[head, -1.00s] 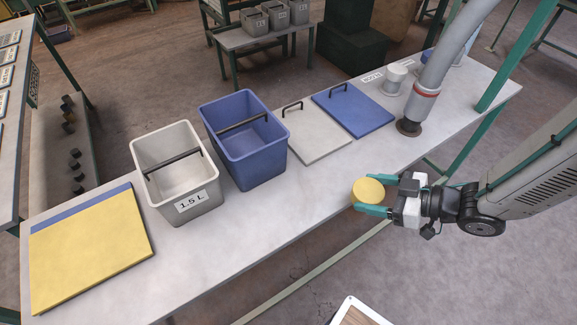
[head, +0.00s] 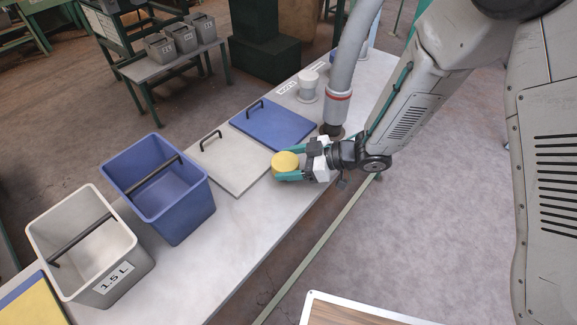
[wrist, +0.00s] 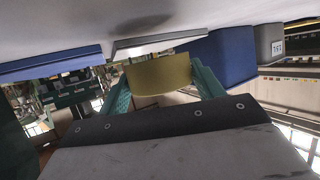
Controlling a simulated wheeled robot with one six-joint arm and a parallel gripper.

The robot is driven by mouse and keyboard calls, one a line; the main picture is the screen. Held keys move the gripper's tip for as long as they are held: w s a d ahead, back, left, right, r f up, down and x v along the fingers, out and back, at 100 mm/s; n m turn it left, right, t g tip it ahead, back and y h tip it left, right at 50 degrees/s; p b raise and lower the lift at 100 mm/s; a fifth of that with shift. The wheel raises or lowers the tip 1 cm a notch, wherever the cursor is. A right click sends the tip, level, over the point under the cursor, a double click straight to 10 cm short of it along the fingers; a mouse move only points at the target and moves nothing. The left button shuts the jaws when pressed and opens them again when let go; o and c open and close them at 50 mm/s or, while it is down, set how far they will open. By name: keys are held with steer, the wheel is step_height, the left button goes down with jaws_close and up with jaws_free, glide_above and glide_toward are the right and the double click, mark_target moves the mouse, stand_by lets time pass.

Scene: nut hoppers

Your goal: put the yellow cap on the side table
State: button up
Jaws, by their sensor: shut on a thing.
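The round yellow cap (head: 285,161) is held between the green fingers of my gripper (head: 290,164), which is shut on it. In the head view the cap overlaps the right corner of the grey lid on the long bench, near the bench's front edge. Its height above the bench is hard to tell. The wrist view shows the cap (wrist: 158,75) as a yellow band between the fingers. A wooden top with a white rim (head: 312,298) shows partly at the bottom of the head view; I cannot tell whether it is the side table.
The long bench (head: 222,235) bears a grey bin (head: 122,272), a blue bin (head: 190,212), a grey lid (head: 235,172), a blue lid (head: 275,126) and a white container (head: 308,86). A grey hose (head: 350,60) stands behind my gripper. A small table (head: 147,72) holds grey bins.

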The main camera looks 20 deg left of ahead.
steer(key=shift+f, duration=1.6)
steer(key=shift+f, duration=0.15)
steer(key=o, duration=0.9)
steer(key=shift+o, duration=0.2)
steer(key=shift+d+r, duration=0.25)
steer(key=v, duration=1.1)
steer(key=shift+d, duration=0.25)
